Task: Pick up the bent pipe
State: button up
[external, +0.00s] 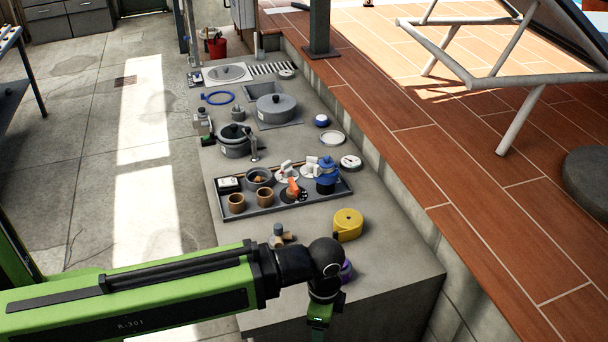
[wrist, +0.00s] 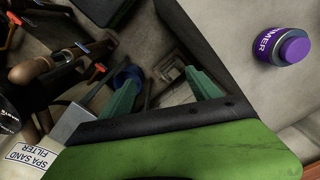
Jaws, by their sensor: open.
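I cannot make out the bent pipe for certain in either view. A small brown and grey piece (external: 282,236) lies on the concrete ledge just behind my arm in the external view, partly hidden by it; its shape is unclear. My gripper (external: 318,322) hangs downward near the front of the ledge, its tips cut off by the frame. In the wrist view its two green fingers (wrist: 163,90) stand apart with nothing held between them. A blue round part (wrist: 128,76) shows close behind the left finger.
A dark tray (external: 335,197) holds cups and fittings. A pot (external: 276,107) stands farther back. Tools and a spa sand filter label (wrist: 27,156) crowd the wrist view's left.

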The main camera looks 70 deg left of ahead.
jog(key=w+a+m, duration=0.2)
jog(key=w+m, duration=0.2)
jog(key=m, duration=0.3)
notch_tip(320, 180, up, 12)
jog(key=m+p, duration=0.6)
jog(key=p, duration=0.6)
send_over(281, 225)
notch_tip(281, 225, down, 18)
jog(key=b, duration=1.8)
jog(key=shift+w+f, duration=0.1)
jog(key=shift+f, duration=0.05)
jog(key=shift+r, duration=0.2)
grip_shut()
